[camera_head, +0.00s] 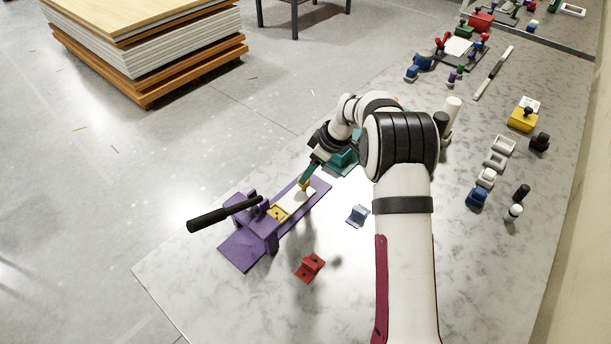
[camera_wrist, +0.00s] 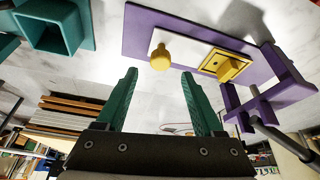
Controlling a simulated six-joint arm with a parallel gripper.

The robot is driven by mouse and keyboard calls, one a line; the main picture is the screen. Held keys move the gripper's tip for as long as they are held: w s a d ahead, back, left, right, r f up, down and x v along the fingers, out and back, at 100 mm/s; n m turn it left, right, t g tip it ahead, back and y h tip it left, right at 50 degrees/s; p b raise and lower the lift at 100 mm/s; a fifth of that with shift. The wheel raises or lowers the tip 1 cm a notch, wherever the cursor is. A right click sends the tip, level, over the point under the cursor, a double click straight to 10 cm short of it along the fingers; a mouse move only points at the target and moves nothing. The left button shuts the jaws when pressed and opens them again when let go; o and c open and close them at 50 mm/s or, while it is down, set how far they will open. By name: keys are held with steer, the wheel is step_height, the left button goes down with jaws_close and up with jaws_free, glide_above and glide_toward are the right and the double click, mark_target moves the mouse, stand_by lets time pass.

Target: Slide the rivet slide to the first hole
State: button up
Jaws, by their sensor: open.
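The purple rivet jig (camera_head: 240,250) stands near the front left of the table, with a black-handled lever (camera_head: 222,214). A white slide strip (camera_head: 296,199) lies on its base, carrying a yellow block (camera_head: 279,212) and a yellow knob (camera_head: 305,187). In the wrist view, the knob (camera_wrist: 161,58) and block (camera_wrist: 226,66) sit on the white strip, the knob farther from the lever frame. My gripper (camera_wrist: 158,75) is open, its green fingers either side of the knob's line, with the knob just past the tips in the picture. I cannot tell whether they touch it. The gripper (camera_head: 306,177) hides part of the knob in the head view.
A red bracket (camera_head: 310,267) and a blue-grey bracket (camera_head: 357,215) lie right of the jig. A teal box-shaped part (camera_head: 344,160) stands behind, close to my wrist. Several small parts line the table's right side. The front left is clear.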

steer(key=x, duration=0.4)
steer(key=shift+w+a+f, duration=0.1)
steer(key=shift+f, duration=0.1)
steer(key=shift+c, duration=0.2)
jaws_close()
stand_by(1.0)
